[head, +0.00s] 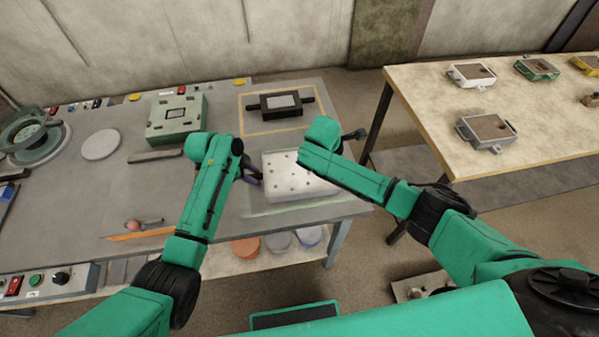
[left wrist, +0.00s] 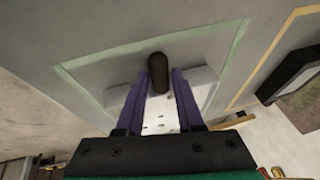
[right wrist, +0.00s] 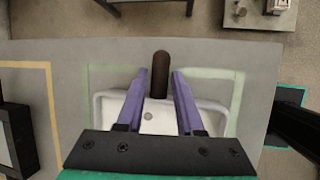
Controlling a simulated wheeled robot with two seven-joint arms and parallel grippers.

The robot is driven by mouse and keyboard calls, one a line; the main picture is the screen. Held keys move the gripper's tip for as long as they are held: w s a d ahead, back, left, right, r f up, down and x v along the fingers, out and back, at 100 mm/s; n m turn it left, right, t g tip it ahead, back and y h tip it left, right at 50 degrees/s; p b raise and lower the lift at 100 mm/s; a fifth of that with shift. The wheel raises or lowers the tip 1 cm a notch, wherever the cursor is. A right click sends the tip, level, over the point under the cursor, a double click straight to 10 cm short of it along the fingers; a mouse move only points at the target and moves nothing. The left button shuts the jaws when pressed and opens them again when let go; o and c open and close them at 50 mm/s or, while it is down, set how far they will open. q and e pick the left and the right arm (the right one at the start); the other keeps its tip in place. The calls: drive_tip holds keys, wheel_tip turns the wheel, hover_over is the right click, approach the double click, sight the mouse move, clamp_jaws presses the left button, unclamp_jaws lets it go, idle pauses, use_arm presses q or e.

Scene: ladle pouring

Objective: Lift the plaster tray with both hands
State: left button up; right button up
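The plaster tray (head: 298,183) is a pale, shallow block with several small holes on top, lying inside a pale green outline on the grey workbench. My left gripper (head: 254,176) is at its left end. In the left wrist view, the open left fingers (left wrist: 163,76) stand on either side of a brown handle (left wrist: 158,72) above the tray (left wrist: 205,82). My right gripper (head: 350,148) is by the tray's right end, mostly hidden by its wrist. In the right wrist view, the open right fingers (right wrist: 160,76) straddle another brown handle (right wrist: 160,68), with gaps beside it and the tray (right wrist: 105,105) below.
A black frame (head: 281,103) sits in a yellow outline behind the tray. A green mould (head: 177,118) stands back left. A round white disc (head: 100,144) lies left. A second table (head: 440,107) with several small moulds is at the right, across a floor gap.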

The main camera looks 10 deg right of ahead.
use_arm(q)
clamp_jaws()
use_arm(e)
clamp_jaws()
use_arm(q)
drive_tip(key=shift+w, duration=0.1)
use_arm(e)
drive_tip(key=shift+r, duration=0.1)
idle(0.7)
